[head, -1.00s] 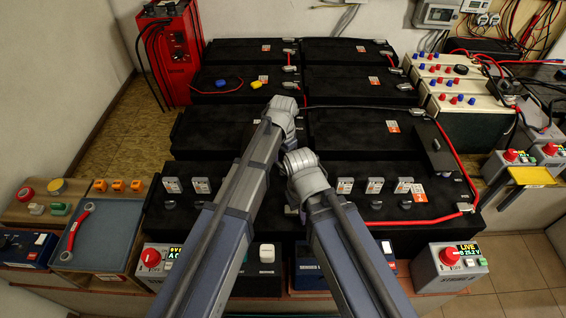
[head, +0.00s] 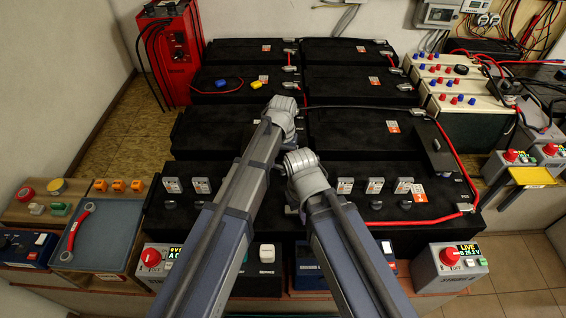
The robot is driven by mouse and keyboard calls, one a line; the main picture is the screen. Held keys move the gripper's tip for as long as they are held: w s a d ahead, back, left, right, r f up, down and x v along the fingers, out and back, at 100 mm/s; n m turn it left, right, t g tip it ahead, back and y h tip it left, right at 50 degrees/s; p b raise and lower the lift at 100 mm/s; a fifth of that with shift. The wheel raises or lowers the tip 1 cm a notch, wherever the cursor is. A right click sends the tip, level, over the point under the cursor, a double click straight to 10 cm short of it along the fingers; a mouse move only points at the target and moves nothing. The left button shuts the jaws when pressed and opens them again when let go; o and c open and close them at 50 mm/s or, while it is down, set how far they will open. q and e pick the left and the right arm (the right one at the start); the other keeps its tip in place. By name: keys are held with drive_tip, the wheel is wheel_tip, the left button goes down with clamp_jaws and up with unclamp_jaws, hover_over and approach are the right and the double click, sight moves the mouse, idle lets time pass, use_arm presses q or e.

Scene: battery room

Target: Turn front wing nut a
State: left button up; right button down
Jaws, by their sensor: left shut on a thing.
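My left arm comes in from the lower left, and its grey end joint stands over the middle batteries. Only a small grey part of my left gripper (head: 291,209) shows between the two arms, at the front black battery (head: 330,222). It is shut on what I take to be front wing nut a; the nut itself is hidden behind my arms. My right arm comes in from the lower right and bends over the front row; its fingers do not show. Black knobs (head: 376,204) and grey clips (head: 345,186) line the front battery tops.
A red charger (head: 172,55) stands at the back left. A blue tray (head: 105,235) with a red wrench (head: 78,228) lies at the left. Boxes with red knobs (head: 449,257) stand at the front. A red cable (head: 420,221) crosses the front battery's right side.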

use_arm(q)
drive_tip(key=shift+n, duration=1.1)
drive_tip(key=o, duration=1.3)
